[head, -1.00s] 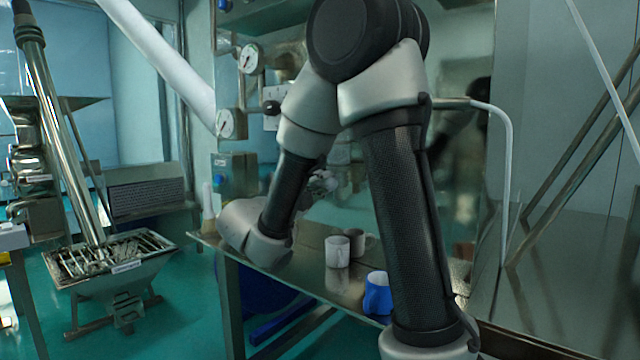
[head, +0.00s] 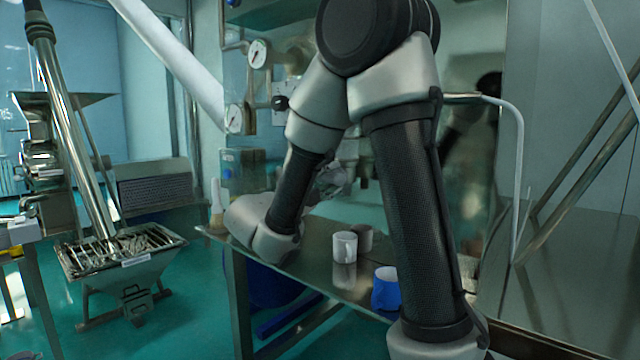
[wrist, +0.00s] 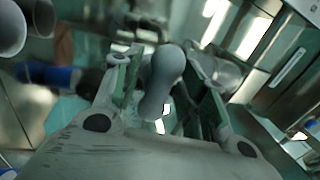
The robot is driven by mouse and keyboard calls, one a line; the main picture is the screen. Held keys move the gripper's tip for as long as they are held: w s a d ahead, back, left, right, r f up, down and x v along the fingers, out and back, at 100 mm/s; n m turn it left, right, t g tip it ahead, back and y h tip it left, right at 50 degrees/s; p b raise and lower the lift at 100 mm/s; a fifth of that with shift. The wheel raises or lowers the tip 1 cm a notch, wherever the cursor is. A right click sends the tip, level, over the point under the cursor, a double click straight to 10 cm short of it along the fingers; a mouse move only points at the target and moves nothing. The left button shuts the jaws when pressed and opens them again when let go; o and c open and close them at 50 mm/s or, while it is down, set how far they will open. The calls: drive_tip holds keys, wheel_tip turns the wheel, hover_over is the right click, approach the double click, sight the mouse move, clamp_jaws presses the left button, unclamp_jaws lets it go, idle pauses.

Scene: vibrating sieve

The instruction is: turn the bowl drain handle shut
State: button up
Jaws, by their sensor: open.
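In the wrist view, a smooth grey rounded knob on a short stem (wrist: 163,78) stands between the two fingers of my gripper (wrist: 158,58). It may be the bowl drain handle, but I cannot be sure. The fingers are spread to either side of it. I cannot tell whether either finger touches it. In the head view, my gripper (head: 330,180) is small and partly hidden behind my arm, above the steel bench near the back wall. The handle cannot be made out there, and the bowl is not clearly visible.
A white cup (head: 344,248), a grey-brown cup (head: 363,237) and a blue cup (head: 384,290) stand on the steel bench (head: 318,236) below my arm. Gauges (head: 258,53) and a pipe are on the wall behind. A hopper with grating (head: 125,262) stands left on open floor.

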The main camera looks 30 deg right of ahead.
drive_tip(key=v, duration=1.1)
drive_tip(key=shift+a, duration=0.35)
drive_tip(key=shift+s+f, duration=0.1)
drive_tip(key=shift+s, duration=0.05)
